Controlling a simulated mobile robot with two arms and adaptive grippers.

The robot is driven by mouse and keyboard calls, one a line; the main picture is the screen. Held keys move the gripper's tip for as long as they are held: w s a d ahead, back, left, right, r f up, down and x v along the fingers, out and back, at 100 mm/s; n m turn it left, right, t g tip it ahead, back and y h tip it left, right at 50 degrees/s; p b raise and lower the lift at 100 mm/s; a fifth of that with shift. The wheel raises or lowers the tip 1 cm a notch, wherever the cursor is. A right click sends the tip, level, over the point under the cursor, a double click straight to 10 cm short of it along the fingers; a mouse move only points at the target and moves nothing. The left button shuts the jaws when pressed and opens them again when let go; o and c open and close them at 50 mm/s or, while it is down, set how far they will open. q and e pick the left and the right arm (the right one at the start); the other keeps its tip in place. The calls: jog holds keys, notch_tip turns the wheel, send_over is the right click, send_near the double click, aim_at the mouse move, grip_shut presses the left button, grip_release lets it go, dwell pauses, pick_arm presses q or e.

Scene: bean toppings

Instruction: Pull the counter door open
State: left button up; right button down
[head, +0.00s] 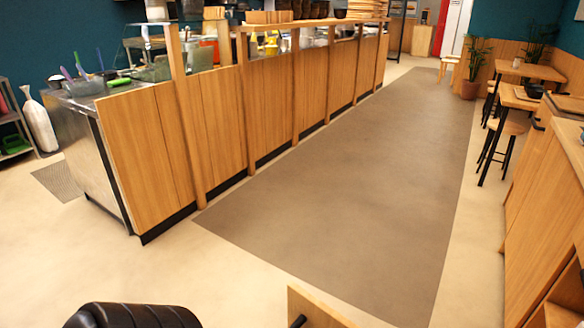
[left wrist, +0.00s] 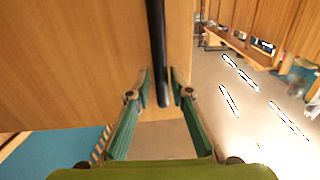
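A light wooden door panel (left wrist: 70,60) with a vertical black bar handle (left wrist: 157,50) fills the left and middle of the left wrist view. My left gripper (left wrist: 162,80) has its two green fingers on either side of the handle's lower part. Narrow gaps seem to show between the fingers and the bar, so it looks open around the handle. In the head view, the top of a wooden panel (head: 322,312) with a dark handle piece (head: 299,321) shows at the bottom edge; most of it is cut off. My right gripper is not in view.
A long wood-panelled counter (head: 270,100) runs away from left to upper right. A brown floor strip (head: 340,180) beside it is clear. Wooden cabinets (head: 545,200) stand at the right edge, with stools (head: 500,140) and tables (head: 530,70) behind.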

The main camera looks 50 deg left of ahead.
pick_arm(q)
jog(key=v, duration=1)
